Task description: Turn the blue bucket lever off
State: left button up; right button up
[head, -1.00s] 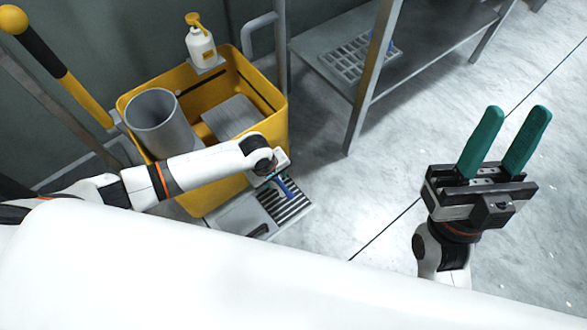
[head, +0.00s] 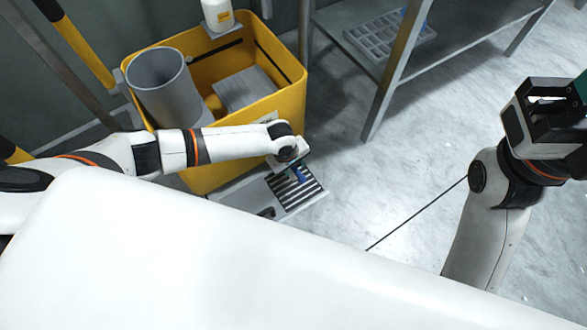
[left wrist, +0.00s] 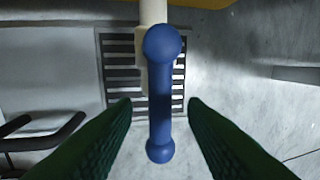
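The yellow bucket (head: 215,176) stands on the floor at the left. Its blue lever (head: 299,175) shows at the bucket's front right corner, partly covered by my left wrist. In the left wrist view the blue lever (left wrist: 160,95) is a bar with rounded ends below a white spout, pointing down the picture. My left gripper (left wrist: 160,104) is open, with a green finger on each side of the lever and a gap to both. In the head view its fingers are hidden. My right gripper (head: 575,90) is cut off by the right edge, far from the bucket.
A grey cylinder (head: 160,85) and a white bottle (head: 218,14) are at the bucket. A striped drain grate (head: 290,195) lies under the lever. A metal shelf (head: 376,75) with a grey tray stands behind. The marble floor (head: 400,185) right of the bucket is clear.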

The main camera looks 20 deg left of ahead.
pick_arm(q)
jog(key=shift+f, duration=0.3)
jog(key=shift+c, duration=0.3)
grip_shut()
